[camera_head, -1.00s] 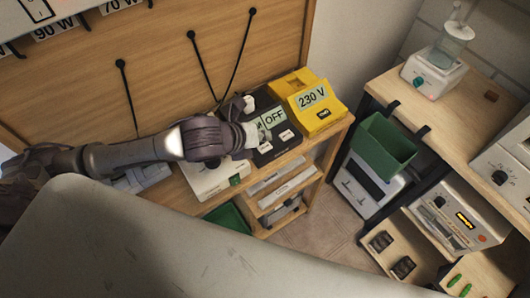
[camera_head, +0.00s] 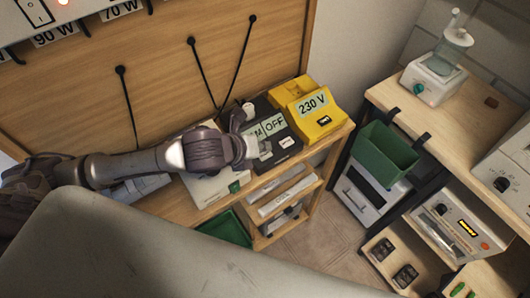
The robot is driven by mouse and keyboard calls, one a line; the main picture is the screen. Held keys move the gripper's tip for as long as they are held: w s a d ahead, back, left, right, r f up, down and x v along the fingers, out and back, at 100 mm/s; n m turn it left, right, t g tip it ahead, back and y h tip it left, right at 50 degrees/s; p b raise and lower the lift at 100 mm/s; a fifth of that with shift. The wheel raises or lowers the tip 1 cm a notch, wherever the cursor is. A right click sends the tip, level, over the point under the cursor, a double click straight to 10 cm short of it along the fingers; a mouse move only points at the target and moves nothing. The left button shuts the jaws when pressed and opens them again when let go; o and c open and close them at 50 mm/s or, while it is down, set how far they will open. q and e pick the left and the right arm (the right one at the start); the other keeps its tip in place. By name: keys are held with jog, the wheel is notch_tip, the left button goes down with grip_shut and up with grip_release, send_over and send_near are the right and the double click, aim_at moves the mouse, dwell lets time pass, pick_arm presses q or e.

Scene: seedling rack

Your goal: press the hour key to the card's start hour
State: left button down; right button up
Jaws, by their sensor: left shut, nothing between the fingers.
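A black device (camera_head: 292,151) with a pale label (camera_head: 274,125) stands on the wooden bench at the centre. The label's readable part ends in "M OFF". A light key (camera_head: 286,142) shows on its top. I cannot read which key is the hour key, and no card with a start hour can be made out. My left gripper (camera_head: 257,143) is shut and empty over the left part of the device, hiding part of its face. I cannot tell whether its tips touch a key. My right gripper is not in view.
A yellow 230 V box (camera_head: 325,124) stands right of the black device. A white device (camera_head: 205,186) lies under my left wrist. A green bin (camera_head: 385,153) hangs from the right bench (camera_head: 440,110). Black cords hang on the wooden panel (camera_head: 165,60) behind.

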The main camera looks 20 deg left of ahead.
aim_at(263, 156)
pick_arm(q)
jog(key=shift+f, duration=0.15)
dwell(0.5)
jog(key=shift+f, duration=0.25)
jog(key=shift+f, duration=0.4)
dwell(0.5)
jog(key=shift+r, duration=0.1)
jog(key=shift+r+p, duration=0.7)
jog(key=shift+p, duration=0.4)
notch_tip(263, 156, up, 5)
jog(key=p, duration=0.5)
jog(key=shift+r+p, duration=0.1)
jog(key=shift+p, duration=0.3)
